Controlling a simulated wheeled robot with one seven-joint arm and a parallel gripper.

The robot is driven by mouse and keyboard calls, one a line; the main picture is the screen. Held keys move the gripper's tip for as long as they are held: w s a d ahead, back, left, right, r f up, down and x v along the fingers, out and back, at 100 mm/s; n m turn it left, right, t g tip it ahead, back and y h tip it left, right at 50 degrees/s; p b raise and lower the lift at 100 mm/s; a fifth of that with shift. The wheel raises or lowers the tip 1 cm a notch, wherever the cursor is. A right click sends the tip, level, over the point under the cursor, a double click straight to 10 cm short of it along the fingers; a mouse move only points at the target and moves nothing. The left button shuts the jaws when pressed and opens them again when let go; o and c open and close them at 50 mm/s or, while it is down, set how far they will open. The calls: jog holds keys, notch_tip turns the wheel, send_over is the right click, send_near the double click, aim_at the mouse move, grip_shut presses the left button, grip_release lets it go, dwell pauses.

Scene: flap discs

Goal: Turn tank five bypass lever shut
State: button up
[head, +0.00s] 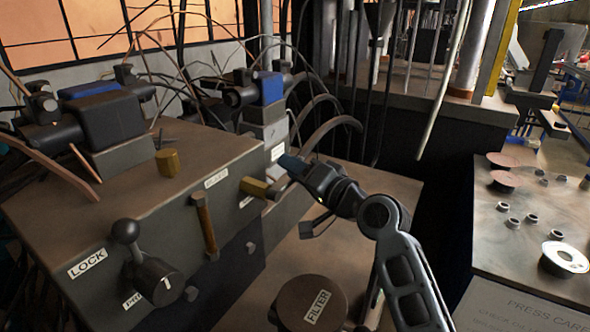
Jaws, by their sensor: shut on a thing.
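My gripper (297,169) is at the right end of the grey manifold block (120,215), beside a small white label too small to read. It is shut on a dark blue handle-like piece (289,162), mostly hidden by the jaws. I cannot tell for sure whether this is the tank five bypass lever. A ball-ended lever (125,231) stands up from a round hub marked 1 (158,281), between the LOCK label (87,263) and a partly hidden label. No tank five marking is readable.
Brass fittings stick out of the block: a front one (256,187), a long one (205,226) and a top one (168,162). Blue-topped valves (268,88) and hoses crowd behind. A FILTER cap (310,305) sits below my arm. A bench (520,240) with small parts is at right.

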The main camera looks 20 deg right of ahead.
jog(key=shift+f, duration=0.1)
grip_shut()
jog(key=shift+b, duration=0.35)
jog(key=s+a+r+n+y+b, duration=0.1)
jog(key=a+r+n+y+b, duration=0.1)
jog(key=n+b, duration=0.5)
jog(key=s+a+r+n+y+b, duration=0.2)
jog(key=a+r+n+b, duration=0.1)
jog(key=n+b, duration=0.4)
jog(key=s+a+r+n+y+b, duration=0.2)
jog(key=r+n+b, duration=0.2)
jog(key=n+b, duration=0.3)
jog(key=shift+s+a+r+y+b, duration=0.1)
jog(key=shift+s+a+y+b, duration=0.15)
jog(key=shift+b, duration=1.8)
jog(key=shift+n, duration=0.3)
jog(key=o, duration=0.9)
grip_release()
jog(key=shift+r, duration=0.15)
